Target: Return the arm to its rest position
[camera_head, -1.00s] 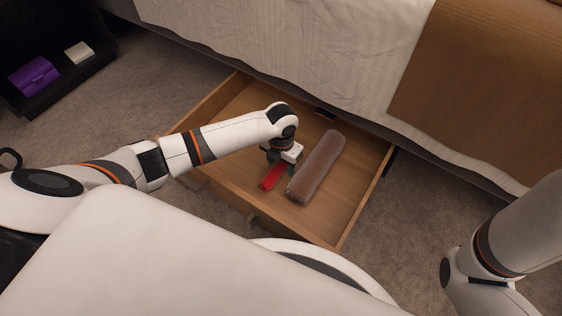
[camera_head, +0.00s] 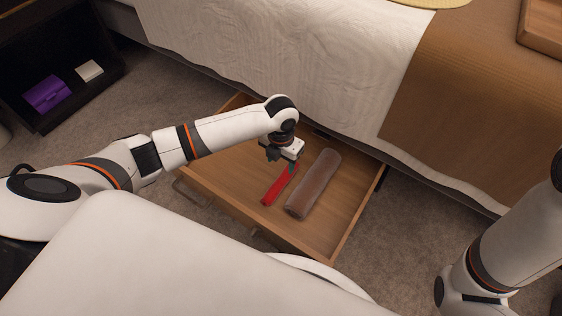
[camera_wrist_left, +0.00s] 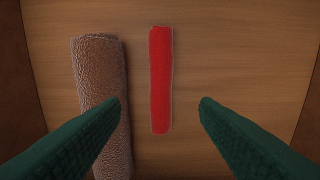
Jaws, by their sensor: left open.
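My left gripper (camera_head: 283,160) is over the open wooden drawer (camera_head: 222,180), pointing down. In the left wrist view its two green fingers (camera_wrist_left: 161,101) are wide apart with nothing between them. A red stick-like object (camera_head: 279,184) lies on the drawer floor below the gripper; it also shows in the left wrist view (camera_wrist_left: 160,80), clear of both fingers. A brown rolled item (camera_head: 313,184) lies beside it on the right in the head view, and on the left in the wrist view (camera_wrist_left: 98,75). My right gripper is out of view; only part of that arm shows at the right edge.
The drawer sits beneath a bed with a white cover (camera_head: 275,65) and a brown blanket (camera_head: 470,100). A dark shelf (camera_head: 107,88) at the left holds a purple box (camera_head: 47,94) and a small white box (camera_head: 89,70). Grey carpet lies around the drawer.

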